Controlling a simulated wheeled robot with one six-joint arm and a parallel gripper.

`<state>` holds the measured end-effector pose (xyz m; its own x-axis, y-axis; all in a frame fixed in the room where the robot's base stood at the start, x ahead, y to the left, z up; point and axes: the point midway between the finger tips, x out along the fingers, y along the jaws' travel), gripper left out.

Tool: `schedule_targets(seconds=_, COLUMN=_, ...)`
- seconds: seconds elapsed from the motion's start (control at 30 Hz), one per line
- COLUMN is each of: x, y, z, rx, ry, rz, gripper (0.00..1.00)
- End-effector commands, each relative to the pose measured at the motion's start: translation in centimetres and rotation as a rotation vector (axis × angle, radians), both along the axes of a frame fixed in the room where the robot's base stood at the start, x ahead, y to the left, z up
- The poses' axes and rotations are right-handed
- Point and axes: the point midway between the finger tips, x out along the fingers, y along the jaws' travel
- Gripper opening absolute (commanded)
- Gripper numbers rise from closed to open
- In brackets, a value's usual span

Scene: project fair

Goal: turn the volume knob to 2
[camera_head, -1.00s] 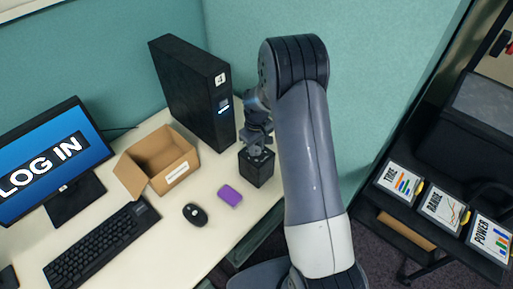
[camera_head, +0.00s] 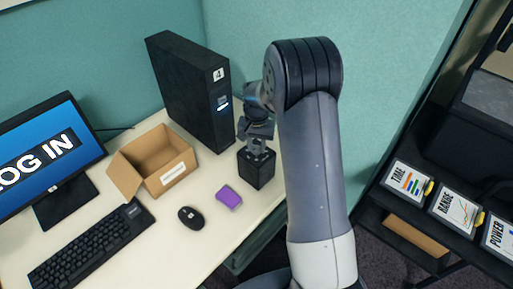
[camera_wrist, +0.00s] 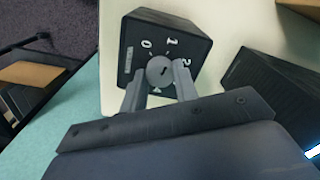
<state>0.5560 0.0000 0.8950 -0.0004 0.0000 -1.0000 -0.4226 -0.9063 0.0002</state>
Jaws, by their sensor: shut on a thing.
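A black box (camera_head: 257,171) stands at the right end of the desk. The wrist view shows its top face (camera_wrist: 190,45) with the white marks 0, 1 and 2 around a round grey volume knob (camera_wrist: 160,69). My gripper (camera_wrist: 159,76) is shut on the knob, one finger on each side. A short dark line shows on the knob, but I cannot tell surely which mark it points to. In the head view my gripper (camera_head: 257,147) is over the box, and the knob is hidden there.
A black computer tower (camera_head: 190,95) stands close behind the box. An open cardboard box (camera_head: 150,165), a purple block (camera_head: 228,197), a mouse (camera_head: 191,217), a keyboard (camera_head: 90,245) and a monitor (camera_head: 45,150) share the desk (camera_head: 185,255). A dark shelf (camera_head: 385,205) stands at right.

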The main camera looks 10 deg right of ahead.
Motion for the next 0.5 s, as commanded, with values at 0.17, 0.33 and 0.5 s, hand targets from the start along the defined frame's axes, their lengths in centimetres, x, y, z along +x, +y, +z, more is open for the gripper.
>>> schedule_targets(seconds=0.17, x=0.07, y=0.0, z=-0.11, rx=0.0, ry=-0.002, rz=-0.165, gripper=0.06)
schedule_targets(seconds=0.33, x=0.05, y=0.0, z=-0.07, rx=0.0, ry=-0.002, rz=-0.327, gripper=0.06)
schedule_targets(seconds=0.5, x=0.06, y=-0.01, z=-0.03, rx=0.001, ry=-0.003, rz=-0.484, gripper=0.06)
